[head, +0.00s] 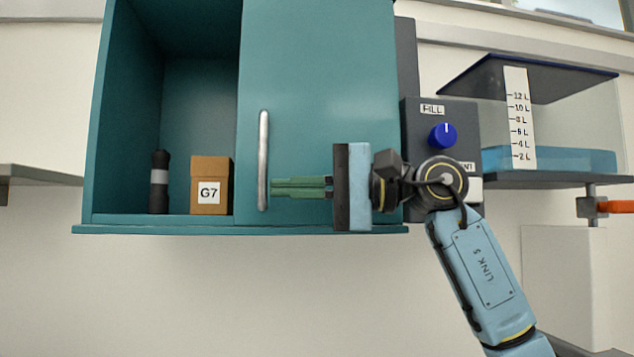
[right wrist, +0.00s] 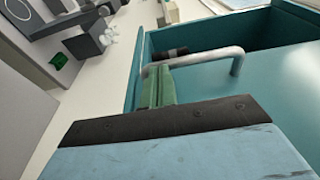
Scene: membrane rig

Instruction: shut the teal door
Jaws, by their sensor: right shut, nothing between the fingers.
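The teal door (head: 320,85) is a flat panel covering the right part of a teal cabinet (head: 97,150). The cabinet's left part is open. The door has an upright silver handle (head: 263,160) near its left edge; the handle also shows in the right wrist view (right wrist: 195,60). My right gripper (head: 274,187) is shut and empty, its green fingers pointing left. The fingertips are just right of the handle's lower part in the head view and close by it in the right wrist view (right wrist: 158,88). I cannot tell whether they touch it. My left gripper is not in view.
Inside the open part stand a dark bottle (head: 159,182) and a brown box (head: 210,185) marked G7. Right of the cabinet are a dark panel with a blue knob (head: 443,136) and a clear tank (head: 560,125) with blue liquid. The wall below the cabinet is bare.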

